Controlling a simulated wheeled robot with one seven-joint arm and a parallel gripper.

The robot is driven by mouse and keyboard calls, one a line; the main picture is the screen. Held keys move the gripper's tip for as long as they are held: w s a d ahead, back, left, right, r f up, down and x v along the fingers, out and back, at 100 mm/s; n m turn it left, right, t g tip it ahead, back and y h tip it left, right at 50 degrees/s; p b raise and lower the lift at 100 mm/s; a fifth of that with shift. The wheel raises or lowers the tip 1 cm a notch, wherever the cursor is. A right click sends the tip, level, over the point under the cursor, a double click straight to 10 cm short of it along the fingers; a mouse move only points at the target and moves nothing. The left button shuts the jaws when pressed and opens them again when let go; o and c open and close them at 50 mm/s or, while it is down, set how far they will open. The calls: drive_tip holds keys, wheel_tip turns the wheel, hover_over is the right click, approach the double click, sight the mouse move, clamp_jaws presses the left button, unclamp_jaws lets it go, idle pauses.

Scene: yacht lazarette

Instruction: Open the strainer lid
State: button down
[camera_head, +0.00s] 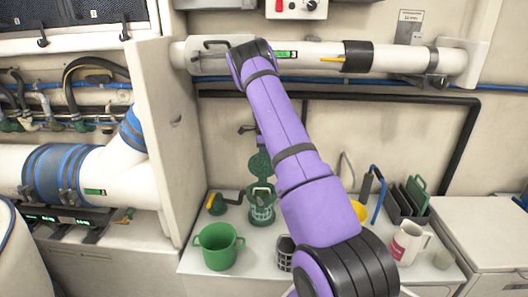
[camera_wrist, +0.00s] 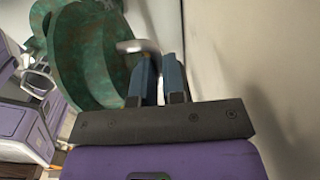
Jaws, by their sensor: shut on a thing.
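The strainer (camera_head: 262,214) is a green body with clear sides, standing on the white counter. Its round green lid (camera_head: 260,165) stands tipped up above the body in the head view, so the top looks open. A pale wire handle shows at the strainer's mouth. In the wrist view the mottled green lid (camera_wrist: 82,55) fills the left side, close to my gripper (camera_wrist: 160,65). The fingers are nearly together on the lid's metal handle (camera_wrist: 137,46), which shows at their tips. In the head view my arm hides most of the gripper.
A dark basket (camera_head: 285,253) stands in front. The wall (camera_wrist: 240,60) is close beside my gripper.

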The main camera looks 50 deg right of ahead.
drive_tip(key=shift+w+d+r, duration=0.15)
drive_tip(key=shift+w+d, duration=0.05)
drive_tip(key=shift+d, duration=0.1)
drive_tip(key=c, duration=1.2)
unclamp_jaws()
drive_tip(key=shift+s+a, duration=0.1)
drive_tip(key=shift+a, duration=0.05)
